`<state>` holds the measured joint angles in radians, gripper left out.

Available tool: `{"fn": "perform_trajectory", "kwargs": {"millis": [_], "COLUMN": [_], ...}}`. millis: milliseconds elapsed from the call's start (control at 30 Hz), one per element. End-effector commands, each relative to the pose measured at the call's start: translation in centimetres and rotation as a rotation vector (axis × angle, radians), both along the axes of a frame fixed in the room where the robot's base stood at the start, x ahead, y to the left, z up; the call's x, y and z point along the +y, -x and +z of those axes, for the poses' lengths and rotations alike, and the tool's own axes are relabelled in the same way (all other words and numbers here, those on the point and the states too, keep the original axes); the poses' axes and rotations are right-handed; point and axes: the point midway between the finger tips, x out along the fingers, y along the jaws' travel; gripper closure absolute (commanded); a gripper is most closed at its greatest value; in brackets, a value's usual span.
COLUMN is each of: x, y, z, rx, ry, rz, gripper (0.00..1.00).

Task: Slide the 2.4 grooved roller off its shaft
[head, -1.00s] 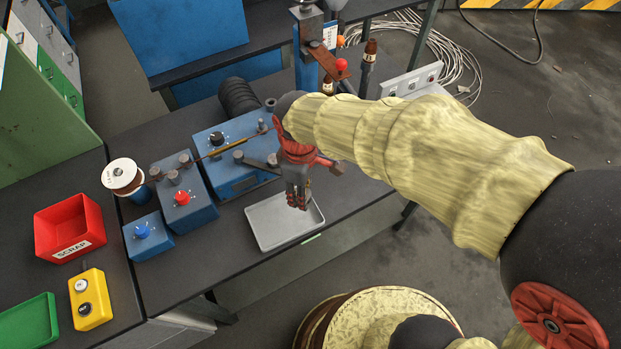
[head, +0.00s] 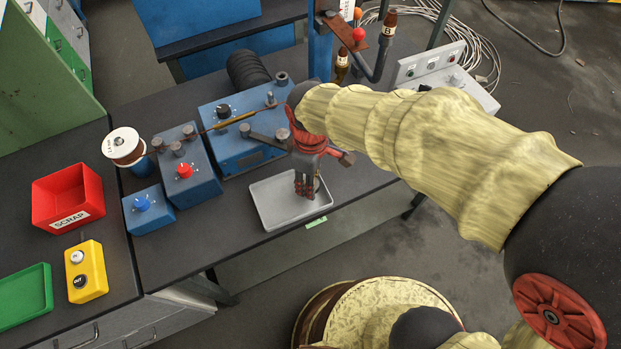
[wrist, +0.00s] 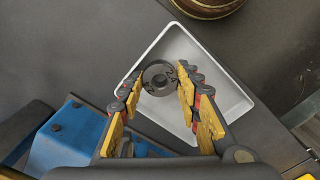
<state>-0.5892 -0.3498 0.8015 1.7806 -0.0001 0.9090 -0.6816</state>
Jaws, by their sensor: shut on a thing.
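The roller (wrist: 153,70) is a dark grey ring with a centre hole and a marking on its face, only partly readable. It shows between the fingers in the wrist view, off any shaft. My gripper (wrist: 163,80) is shut on its rim from two sides, above the pale grey tray (wrist: 238,102). In the head view my gripper (head: 307,192) points down over the right part of the tray (head: 270,222), and its fingers mostly hide the roller. The blue machine (head: 232,172) with a black knob, dark arm and posts stands behind the tray. Which post is the roller's shaft I cannot tell.
Left of the tray are smaller blue boxes with a red knob (head: 185,171) and a blue knob (head: 142,203), and a wire spool (head: 123,142). A red scrap bin (head: 50,209), yellow button box (head: 92,285) and green tray (head: 25,305) are farther left. The tray looks otherwise empty.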

Motion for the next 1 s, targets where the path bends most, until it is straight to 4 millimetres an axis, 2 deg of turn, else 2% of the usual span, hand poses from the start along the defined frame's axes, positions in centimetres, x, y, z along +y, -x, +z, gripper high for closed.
{"fn": "perform_trajectory", "kwargs": {"millis": [167,200,533,867,1000], "x": [0.0,0.0,0.0,0.0,0.0], "y": [0.0,0.0,0.0,0.0,-0.1], "z": [0.1,0.1,0.1,0.1,1.2], "rx": [-0.001,-0.001,0.0,0.0,-0.001], "ry": [-0.001,-0.001,0.0,0.001,-0.001], "rz": [0.0,0.0,0.0,0.0,0.0], "gripper": [0.92,0.65,0.46,0.45,0.45]}}
